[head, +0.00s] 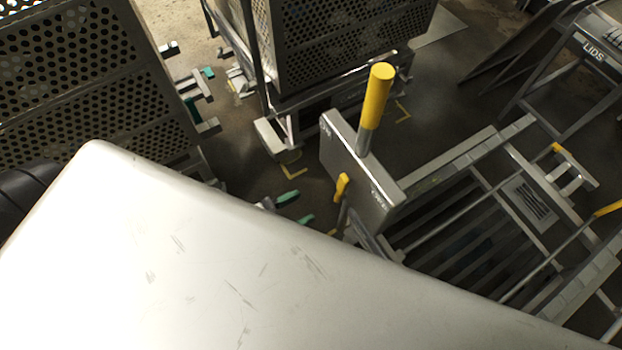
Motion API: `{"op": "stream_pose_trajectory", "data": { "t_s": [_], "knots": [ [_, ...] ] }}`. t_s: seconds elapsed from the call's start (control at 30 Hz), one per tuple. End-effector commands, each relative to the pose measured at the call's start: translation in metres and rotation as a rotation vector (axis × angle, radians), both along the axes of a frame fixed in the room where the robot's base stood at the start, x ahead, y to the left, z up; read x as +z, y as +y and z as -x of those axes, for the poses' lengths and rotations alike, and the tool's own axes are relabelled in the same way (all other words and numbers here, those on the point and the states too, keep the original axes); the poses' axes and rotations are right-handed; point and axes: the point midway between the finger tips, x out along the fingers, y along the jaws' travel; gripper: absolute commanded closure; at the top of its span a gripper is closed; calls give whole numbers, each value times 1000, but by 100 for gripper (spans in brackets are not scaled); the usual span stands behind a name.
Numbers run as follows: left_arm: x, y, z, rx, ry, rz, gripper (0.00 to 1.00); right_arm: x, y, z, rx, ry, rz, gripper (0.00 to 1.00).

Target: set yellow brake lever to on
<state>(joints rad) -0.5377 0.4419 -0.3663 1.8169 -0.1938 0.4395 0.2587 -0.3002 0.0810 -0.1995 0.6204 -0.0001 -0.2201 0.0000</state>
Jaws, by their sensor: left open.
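The yellow brake lever (376,95) has a thick yellow grip on a grey shaft. It rises from a grey box (345,165), leaning slightly to the upper right. My left gripper (297,208) seems to be the pair of teal-tipped parts just past the white edge, left of the box. Its tips are apart, with nothing visible between them, and do not touch the lever. The rest of it is hidden. My right gripper is not in view.
A large white scratched surface (190,260) fills the lower left and blocks the view. A smaller yellow-tipped handle (342,187) stands beside the box. Perforated cages (75,70) stand behind. A slatted metal frame (480,225) lies right. A LIDS rack (590,50) is upper right.

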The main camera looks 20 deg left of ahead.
Motion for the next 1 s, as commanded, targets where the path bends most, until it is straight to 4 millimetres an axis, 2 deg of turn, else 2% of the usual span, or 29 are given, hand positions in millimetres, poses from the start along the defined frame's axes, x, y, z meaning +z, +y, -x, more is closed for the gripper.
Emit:
{"op": "stream_pose_trajectory", "data": {
  "t_s": [0.27, 0.43, 0.53, 0.6, 0.83, 1.0],
  "knots": [
    [0, 1, 1, 0, 0, 0, 50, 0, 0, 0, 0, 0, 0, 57],
    [0, 1, 1, 0, 1, -1, 76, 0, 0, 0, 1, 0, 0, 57],
    [0, -7, 1, 8, 24, -20, 92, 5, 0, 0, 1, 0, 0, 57],
    [-1, -19, 0, 21, 68, -59, 100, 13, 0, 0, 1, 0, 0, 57],
    [1, -84, 0, 123, 318, -325, 100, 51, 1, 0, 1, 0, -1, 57],
    [25, -119, 3, 245, 495, -538, 100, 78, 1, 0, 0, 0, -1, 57]
  ]
}}
